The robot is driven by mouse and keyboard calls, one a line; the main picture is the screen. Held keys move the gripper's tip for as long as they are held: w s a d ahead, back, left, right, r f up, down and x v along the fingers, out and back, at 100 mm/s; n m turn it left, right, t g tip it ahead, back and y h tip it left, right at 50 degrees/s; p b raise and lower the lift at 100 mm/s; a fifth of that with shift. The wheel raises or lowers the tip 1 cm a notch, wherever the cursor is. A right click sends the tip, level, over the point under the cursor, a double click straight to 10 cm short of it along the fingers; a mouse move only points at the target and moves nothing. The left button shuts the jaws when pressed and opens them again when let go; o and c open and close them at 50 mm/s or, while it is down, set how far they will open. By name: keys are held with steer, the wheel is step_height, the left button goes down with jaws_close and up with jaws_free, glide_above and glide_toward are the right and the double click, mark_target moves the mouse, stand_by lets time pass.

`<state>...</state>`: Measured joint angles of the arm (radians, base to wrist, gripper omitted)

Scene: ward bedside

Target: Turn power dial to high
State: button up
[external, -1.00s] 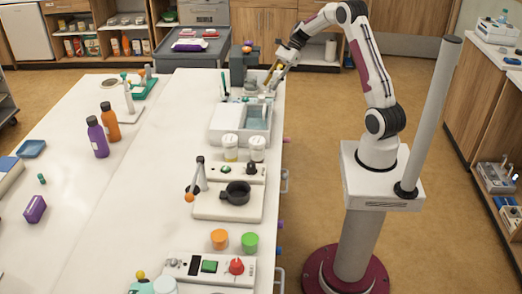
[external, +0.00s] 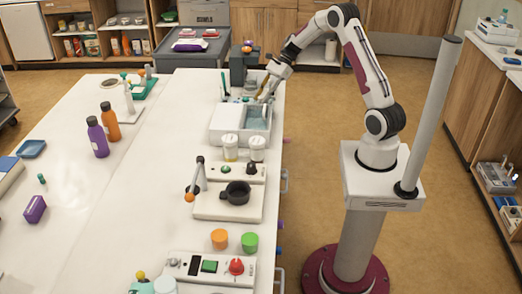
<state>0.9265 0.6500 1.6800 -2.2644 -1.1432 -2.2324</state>
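A red dial (external: 236,267) sits on a white control panel (external: 188,277) at the near end of the bench, beside a green switch (external: 209,267). A black dial (external: 251,168) sits on another white panel further back, beside a small green knob (external: 226,169). I cannot read which one is the power dial, nor either setting. My gripper (external: 263,98) points down over the white bath-like box (external: 226,138) at the far right of the bench, away from both dials. Its fingers are too small to tell open from shut.
Two white-lidded jars (external: 257,148) stand between the box and the black dial's panel. A dark pot (external: 236,192) sits on a white plate in front of that panel. Orange (external: 219,239) and green (external: 250,242) cups stand behind the red dial's panel. The bench middle is largely clear.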

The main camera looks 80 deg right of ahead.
steer(key=shift+a+f, duration=0.1)
steer(key=shift+f, duration=0.05)
steer(key=shift+w, duration=0.1)
steer(key=c, duration=0.8)
steer(key=shift+c, duration=0.2)
